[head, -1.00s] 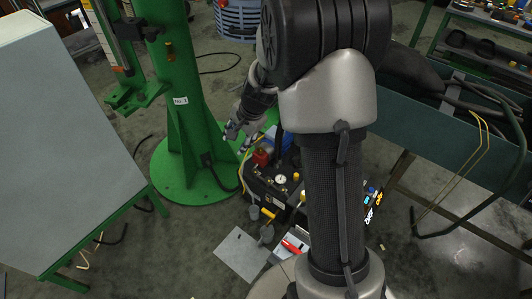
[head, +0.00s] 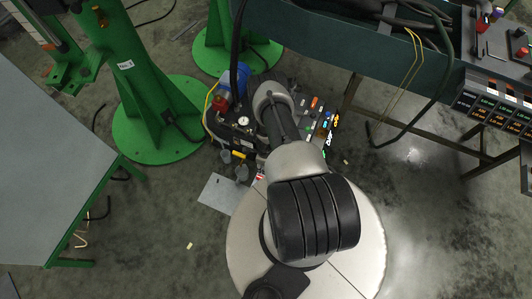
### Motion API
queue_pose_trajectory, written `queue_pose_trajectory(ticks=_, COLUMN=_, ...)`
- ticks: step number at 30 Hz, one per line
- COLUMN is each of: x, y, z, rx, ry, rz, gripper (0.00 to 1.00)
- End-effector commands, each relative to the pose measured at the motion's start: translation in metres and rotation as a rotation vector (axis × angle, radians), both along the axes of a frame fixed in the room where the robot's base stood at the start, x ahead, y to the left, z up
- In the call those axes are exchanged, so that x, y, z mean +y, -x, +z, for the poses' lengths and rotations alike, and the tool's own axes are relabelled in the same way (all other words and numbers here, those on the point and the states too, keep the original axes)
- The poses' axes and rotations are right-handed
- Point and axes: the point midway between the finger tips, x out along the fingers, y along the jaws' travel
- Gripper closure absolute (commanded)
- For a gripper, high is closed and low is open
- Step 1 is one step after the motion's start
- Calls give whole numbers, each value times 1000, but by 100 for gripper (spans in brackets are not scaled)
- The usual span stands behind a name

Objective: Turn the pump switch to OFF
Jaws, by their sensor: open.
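The pump switch cannot be made out. A black machine with a round white gauge (head: 243,121) stands on the floor left of my arm, and it may be the pump unit. A red part (head: 220,104) and a blue part (head: 236,84) sit at its back left. My arm covers its right side. My gripper is not visible in the head view, so its place relative to the switch cannot be told.
A green column (head: 150,75) on a round base stands at left, near a grey-topped table (head: 60,165). A dark green bench (head: 330,40) runs along the back right. A grey plate (head: 220,194) lies on the floor. Open floor shows at lower right.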

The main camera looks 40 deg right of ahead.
Motion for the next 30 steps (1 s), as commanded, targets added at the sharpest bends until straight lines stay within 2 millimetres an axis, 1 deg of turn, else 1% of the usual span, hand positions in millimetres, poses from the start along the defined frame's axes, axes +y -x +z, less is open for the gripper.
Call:
queue_pose_trajectory(ticks=1, x=0, y=5, z=-3, rx=6, ry=2, rz=-14, gripper=58)
queue_pose_trajectory(ticks=3, x=1, y=8, z=-7, rx=9, ry=2, rz=-22, gripper=58)
queue_pose_trajectory(ticks=8, x=1, y=8, z=-17, rx=10, ry=3, rz=-22, gripper=58)
queue_pose_trajectory(ticks=11, x=1, y=8, z=-27, rx=9, ry=2, rz=-20, gripper=58)
queue_pose_trajectory(ticks=30, x=1, y=8, z=-114, rx=9, ry=2, rz=-18, gripper=58)
